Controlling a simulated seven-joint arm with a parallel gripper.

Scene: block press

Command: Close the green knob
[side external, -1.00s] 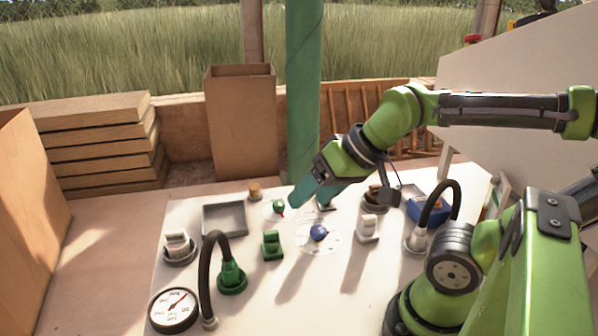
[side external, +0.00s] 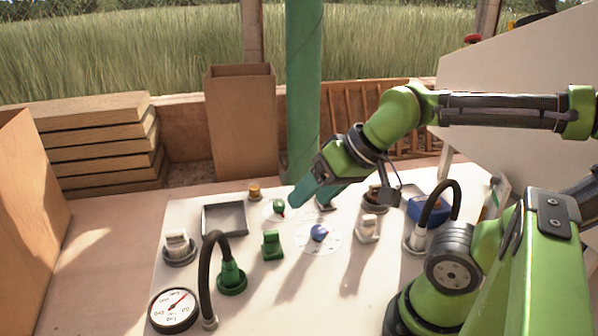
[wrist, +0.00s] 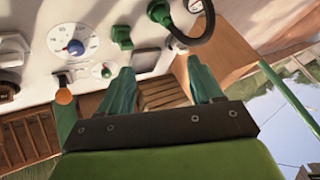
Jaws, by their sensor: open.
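The green knob (side external: 278,206) is a small round knob with a red mark on a pale dial, at the back middle of the white panel. In the wrist view it (wrist: 105,72) lies just beyond the left fingertip. My gripper (side external: 312,200) hangs to the right of the green knob and close to it, apart from it as far as I can tell. In the wrist view my gripper (wrist: 162,72) has two green fingers spread wide, with nothing between them.
A blue knob (side external: 319,232) on a larger dial is in front of my gripper. A green block (side external: 272,245), a grey tray (side external: 224,218), a hose on a green base (side external: 232,278) and a gauge (side external: 174,310) are also on the panel. A green pole (side external: 303,90) stands behind.

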